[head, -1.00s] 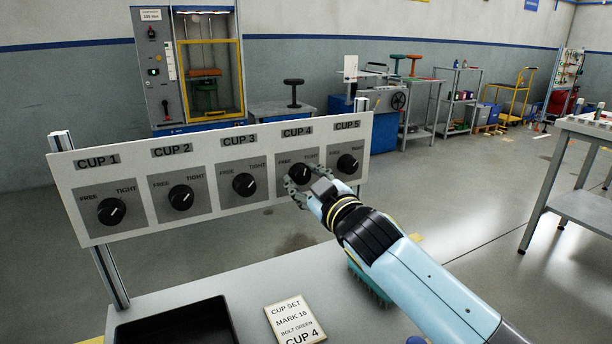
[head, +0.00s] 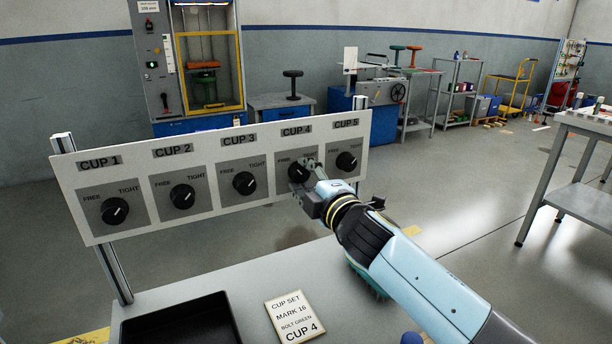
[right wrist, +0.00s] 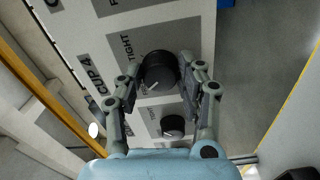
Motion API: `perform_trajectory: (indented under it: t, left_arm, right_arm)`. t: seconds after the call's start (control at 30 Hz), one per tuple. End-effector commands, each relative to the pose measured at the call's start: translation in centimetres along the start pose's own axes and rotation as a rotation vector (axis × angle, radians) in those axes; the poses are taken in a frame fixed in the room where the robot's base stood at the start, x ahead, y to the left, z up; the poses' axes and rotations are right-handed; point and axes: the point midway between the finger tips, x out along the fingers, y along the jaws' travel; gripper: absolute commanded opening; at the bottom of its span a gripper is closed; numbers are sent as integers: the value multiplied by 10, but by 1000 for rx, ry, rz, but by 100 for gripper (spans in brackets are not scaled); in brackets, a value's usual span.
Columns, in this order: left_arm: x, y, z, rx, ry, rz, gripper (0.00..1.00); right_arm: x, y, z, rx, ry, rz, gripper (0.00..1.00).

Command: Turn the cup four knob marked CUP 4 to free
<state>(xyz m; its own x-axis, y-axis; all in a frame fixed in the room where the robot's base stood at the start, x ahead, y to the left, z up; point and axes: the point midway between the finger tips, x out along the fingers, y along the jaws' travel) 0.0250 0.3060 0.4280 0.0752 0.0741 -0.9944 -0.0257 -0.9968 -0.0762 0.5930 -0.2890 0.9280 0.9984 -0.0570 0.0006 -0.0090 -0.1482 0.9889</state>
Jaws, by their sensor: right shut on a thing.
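The white panel (head: 225,210) carries a row of black knobs labelled CUP 1 to CUP 5, each between the words FREE and TIGHT. My right gripper (head: 306,173) is at the CUP 4 knob (head: 297,174) and partly hides it. In the right wrist view, the fingers (right wrist: 160,68) are shut on the CUP 4 knob (right wrist: 160,70), one on each side. The knob's white mark slants to the lower left there, away from the word TIGHT. The CUP 1, CUP 2 and CUP 3 knobs point toward TIGHT. My left gripper is not in view.
The CUP 5 knob (head: 346,162) is close to the right of my gripper. On the grey table (head: 235,278) below the panel lie a black tray (head: 235,322) and a card (head: 295,315) reading CUP 4. A teal bristled thing is partly hidden behind my right arm.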

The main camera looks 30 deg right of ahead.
Motion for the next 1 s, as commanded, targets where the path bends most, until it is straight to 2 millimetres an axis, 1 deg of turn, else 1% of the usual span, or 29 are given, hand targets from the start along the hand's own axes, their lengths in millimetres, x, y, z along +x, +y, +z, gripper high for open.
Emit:
perform_trajectory:
  t: [0.2,0.33,0.87,0.9,1.0]
  left_arm:
    - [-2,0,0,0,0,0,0]
    - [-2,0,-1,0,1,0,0]
    - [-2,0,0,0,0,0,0]
    - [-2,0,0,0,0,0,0]
    - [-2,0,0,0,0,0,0]
  right_arm:
    - [0,-1,0,-104,0,-2,6]
    - [0,-1,0,-139,0,-3,6]
    - [-1,-2,0,-165,0,-4,6]
    - [-1,-2,0,-165,0,-4,39]
    - [-1,-2,0,-164,0,-3,52]
